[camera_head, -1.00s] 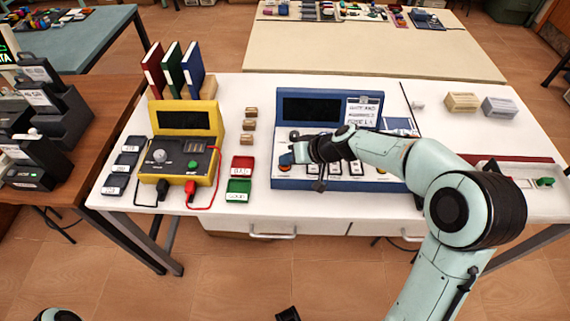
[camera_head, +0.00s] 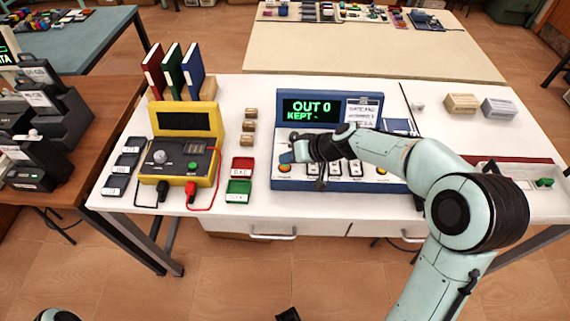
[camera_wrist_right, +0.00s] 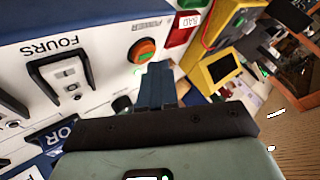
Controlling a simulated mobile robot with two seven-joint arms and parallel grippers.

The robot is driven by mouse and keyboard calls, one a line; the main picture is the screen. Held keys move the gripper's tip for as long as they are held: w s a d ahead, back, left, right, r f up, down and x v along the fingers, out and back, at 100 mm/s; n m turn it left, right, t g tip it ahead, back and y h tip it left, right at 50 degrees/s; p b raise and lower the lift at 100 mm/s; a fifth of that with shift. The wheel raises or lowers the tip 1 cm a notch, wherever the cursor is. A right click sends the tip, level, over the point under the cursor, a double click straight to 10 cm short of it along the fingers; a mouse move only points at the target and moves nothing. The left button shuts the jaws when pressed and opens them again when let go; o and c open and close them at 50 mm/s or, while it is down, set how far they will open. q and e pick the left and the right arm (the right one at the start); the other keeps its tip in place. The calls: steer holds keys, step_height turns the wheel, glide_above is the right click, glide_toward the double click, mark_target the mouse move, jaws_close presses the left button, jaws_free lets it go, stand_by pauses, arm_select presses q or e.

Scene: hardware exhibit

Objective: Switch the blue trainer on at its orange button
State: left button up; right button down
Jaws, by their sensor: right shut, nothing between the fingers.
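The blue trainer (camera_head: 330,184) stands on the white table. Its screen (camera_head: 305,109) is lit green and reads "OUT 0" and "KEPT -". Its orange button (camera_head: 285,168) is at the left end of the front row; in the wrist view the round orange button (camera_wrist_right: 143,50) sits beside the "POWER" label. My right gripper (camera_head: 287,157) is shut and empty, just above the button. In the wrist view its blue-grey fingertips (camera_wrist_right: 157,84) are close to the button; I cannot tell whether they touch. My left gripper is not clearly seen.
A yellow trainer (camera_head: 211,121) with leads stands to the left, its screen dark. Red (camera_head: 243,162) and green (camera_head: 238,187) trays lie between the two trainers. Small wooden blocks (camera_head: 247,125) stand behind them. Pale boxes (camera_head: 462,103) are at the back right.

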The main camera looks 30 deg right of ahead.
mark_target(288, 167)
steer(key=shift+r+p, duration=1.75)
steer(key=shift+r, duration=1.3)
steer(key=shift+f, duration=0.1)
